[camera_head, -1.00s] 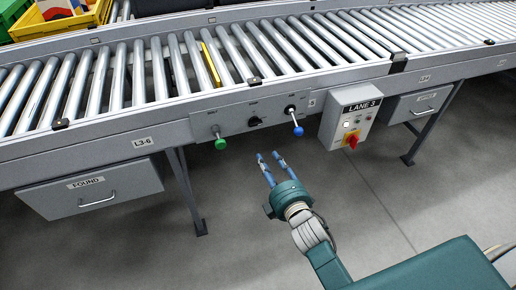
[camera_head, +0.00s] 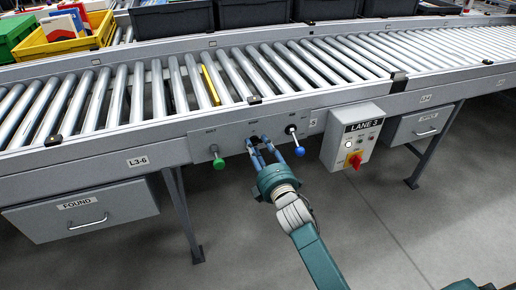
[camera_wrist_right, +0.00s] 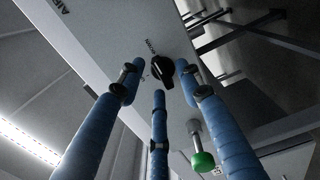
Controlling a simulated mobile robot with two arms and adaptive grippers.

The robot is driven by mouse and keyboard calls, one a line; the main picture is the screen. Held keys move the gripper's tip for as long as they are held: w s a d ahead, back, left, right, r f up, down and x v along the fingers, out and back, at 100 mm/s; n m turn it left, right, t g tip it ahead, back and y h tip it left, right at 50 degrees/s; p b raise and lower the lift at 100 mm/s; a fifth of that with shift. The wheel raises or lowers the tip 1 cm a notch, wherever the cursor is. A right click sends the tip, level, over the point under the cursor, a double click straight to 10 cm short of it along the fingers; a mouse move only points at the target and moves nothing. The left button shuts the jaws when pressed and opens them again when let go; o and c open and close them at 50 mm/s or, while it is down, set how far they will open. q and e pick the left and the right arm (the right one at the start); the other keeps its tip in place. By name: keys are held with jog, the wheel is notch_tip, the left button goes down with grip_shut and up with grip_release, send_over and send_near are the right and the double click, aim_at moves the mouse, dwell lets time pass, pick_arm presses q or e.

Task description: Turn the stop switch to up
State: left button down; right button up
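My right gripper (camera_head: 265,145) reaches up to the grey control panel (camera_head: 204,149) on the conveyor's front side. In the right wrist view its blue fingers (camera_wrist_right: 160,88) are spread, with a black turn knob (camera_wrist_right: 162,70) between and just beyond their tips. Contact with the knob cannot be made out. In the head view the fingers largely hide this knob. I cannot read a stop label; the label beside the knob is small and tilted. A red-and-yellow rotary switch (camera_head: 355,160) sits on the LANE 3 box (camera_head: 341,151) to the right. My left gripper is not in view.
A green-knobbed lever (camera_head: 219,163) is left of the fingers and also shows in the wrist view (camera_wrist_right: 202,158). A blue-knobbed lever (camera_head: 299,151) is close on their right. The roller conveyor (camera_head: 330,62) runs above; drawers (camera_head: 84,212) hang below.

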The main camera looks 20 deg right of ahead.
jog(key=shift+w, duration=0.15)
grip_shut()
